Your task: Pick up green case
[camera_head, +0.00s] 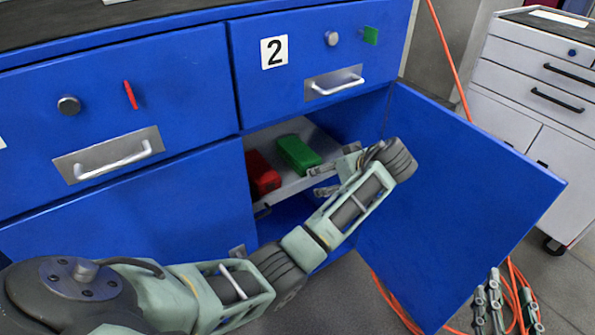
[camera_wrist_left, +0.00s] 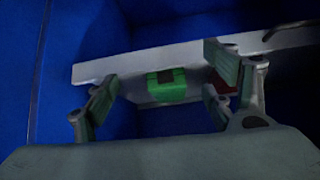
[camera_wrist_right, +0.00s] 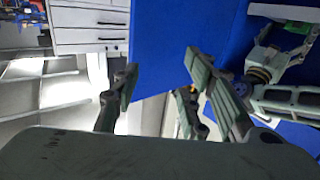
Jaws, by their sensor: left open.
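The green case (camera_head: 298,154) lies on a pale shelf (camera_head: 322,140) inside the open blue cabinet, beside a red case (camera_head: 262,175). My left gripper (camera_head: 330,172) is open at the cabinet opening, just right of the green case in the head view. In the left wrist view the green case (camera_wrist_left: 170,85) shows between the spread fingers (camera_wrist_left: 163,92), ahead of them and apparently untouched. A sliver of red shows behind the right fingers. My right gripper (camera_head: 508,288) is open and empty, low at the right, outside the cabinet door.
The blue cabinet door (camera_head: 450,210) stands open to the right of my left gripper. Closed drawers (camera_head: 325,70) are above the opening. Orange cables (camera_head: 395,305) lie on the floor. A white drawer cabinet (camera_head: 530,85) stands at the right.

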